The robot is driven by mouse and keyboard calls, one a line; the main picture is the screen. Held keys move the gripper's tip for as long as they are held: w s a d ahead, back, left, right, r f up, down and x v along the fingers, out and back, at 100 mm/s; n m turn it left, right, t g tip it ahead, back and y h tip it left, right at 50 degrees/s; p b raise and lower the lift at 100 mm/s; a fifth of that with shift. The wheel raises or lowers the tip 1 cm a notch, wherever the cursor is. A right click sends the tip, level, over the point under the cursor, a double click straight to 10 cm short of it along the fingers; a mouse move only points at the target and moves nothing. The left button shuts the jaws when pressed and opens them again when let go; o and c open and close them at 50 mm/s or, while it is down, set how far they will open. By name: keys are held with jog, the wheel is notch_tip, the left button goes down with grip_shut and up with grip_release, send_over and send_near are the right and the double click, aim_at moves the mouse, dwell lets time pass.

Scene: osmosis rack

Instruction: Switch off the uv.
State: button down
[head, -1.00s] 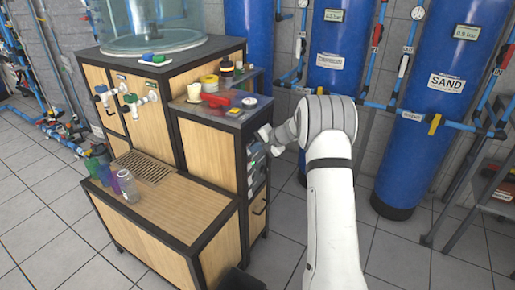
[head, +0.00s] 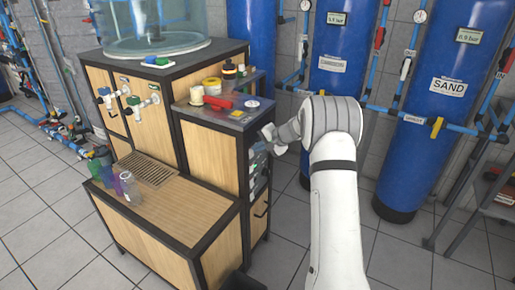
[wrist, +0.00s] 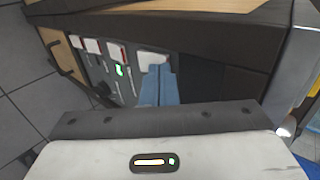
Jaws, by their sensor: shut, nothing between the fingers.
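A dark control panel (wrist: 110,78) is set in the side of the wooden cabinet. It carries several pale labels with small print that I cannot read, so I cannot tell which control is the uv. One small switch (wrist: 120,70) glows green in the wrist view. My gripper (wrist: 158,72) is shut and empty, its blue-grey fingers pointing at the panel, right of the green switch. The fingers cover part of the panel beside a pale label (wrist: 151,58); contact is unclear. In the head view my gripper (head: 268,134) is beside the cabinet's upper right side.
The wooden cabinet (head: 208,155) has a dark top edge (wrist: 200,25) overhanging the panel. A red object (head: 217,102) and several small containers stand on top. Blue tanks, one labelled SAND (head: 440,110), stand behind my arm. Tiled floor (head: 410,255) is free at right.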

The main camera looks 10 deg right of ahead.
jog(key=v, duration=1.3)
jog(key=shift+b, duration=0.45)
